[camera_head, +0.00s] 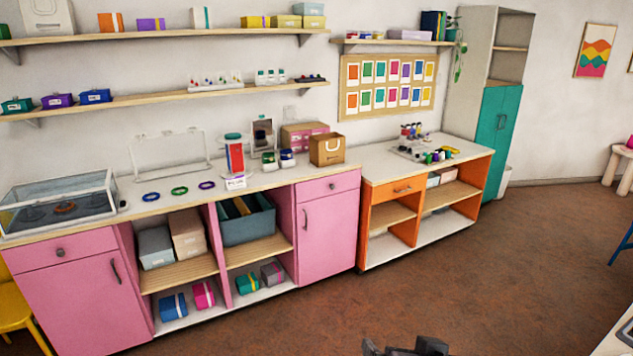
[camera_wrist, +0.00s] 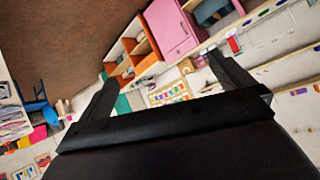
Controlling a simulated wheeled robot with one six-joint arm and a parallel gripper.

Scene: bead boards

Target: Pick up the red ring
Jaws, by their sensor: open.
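A reddish-orange ring (camera_head: 64,208) lies inside a clear-walled case (camera_head: 95,203) at the left end of the pink cabinets' white counter. It is seen through the glass. A blue ring (camera_head: 151,197), a green ring (camera_head: 180,190) and a purple ring (camera_head: 207,185) lie flat in a row on the open counter to its right. My gripper (camera_head: 405,347) shows at the bottom edge of the head view, far from the counter. In the wrist view my gripper (camera_wrist: 162,78) has its two fingers wide apart with nothing between them.
A red cylinder with a teal top (camera_head: 235,155), small jars and a cardboard box (camera_head: 326,149) stand right of the rings. A wire rack (camera_head: 170,152) stands behind them. A shelf (camera_head: 150,97) with boxes hangs above. The brown floor (camera_head: 300,320) before the cabinets is clear.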

